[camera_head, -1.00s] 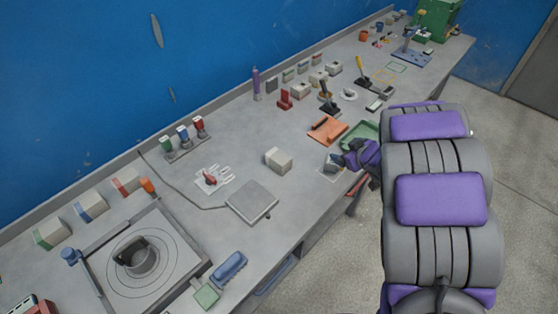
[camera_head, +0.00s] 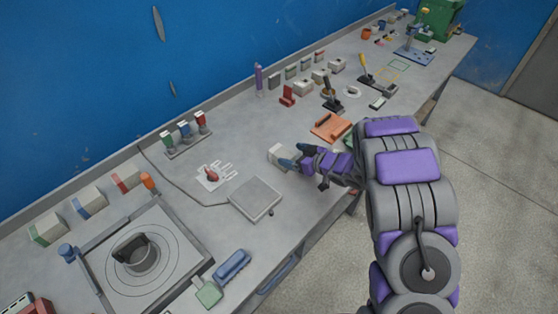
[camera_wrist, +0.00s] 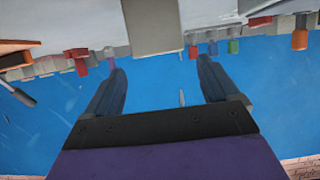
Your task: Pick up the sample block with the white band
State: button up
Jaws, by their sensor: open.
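A pale, off-white block (camera_head: 277,153) stands on the grey workbench in the middle of the head view. I cannot make out a separate white band on it. My gripper (camera_head: 293,156) is at its right side, with dark blue fingers overlapping the block's right part in the picture. In the wrist view my gripper (camera_wrist: 161,66) is open with nothing between its fingers. The block's plain grey-beige face (camera_wrist: 153,28) lies ahead, centred between the fingertips. Whether a finger touches it, I cannot tell. Blocks with a green (camera_head: 47,229), blue (camera_head: 90,202) and red (camera_head: 125,178) band stand along the wall at left.
A grey square plate (camera_head: 255,198) lies left of my gripper, near the bench's front edge. A red-handled item on a white outline (camera_head: 213,176) lies behind it. An orange tray (camera_head: 331,127) is to the right. Bare bench surrounds the block's back side.

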aim_at(282, 152)
jog(key=shift+w+a+f, duration=0.25)
jog(key=shift+w+a, duration=0.1)
jog(key=shift+w, duration=0.1)
jog(key=shift+w+d+f, duration=0.15)
jog(key=shift+w+f, duration=0.05)
jog(key=shift+w, duration=0.1)
jog(key=x, duration=0.2)
jog(key=b+x, duration=0.1)
jog(key=x, duration=0.1)
jog(key=s+b+x, duration=0.1)
jog(key=x, duration=0.1)
jog(key=shift+a, duration=0.4)
jog(key=shift+s+d+r, duration=0.1)
jog(key=shift+d, duration=0.3)
jog(key=shift+c, duration=0.3)
jog(key=shift+d, duration=0.25)
jog(key=shift+c, duration=1.4)
jog(key=shift+a, duration=0.45)
jog(key=c, duration=0.8)
jog(key=shift+d, duration=0.1)
jog(key=shift+c, duration=0.8)
jog(key=shift+d, duration=0.1)
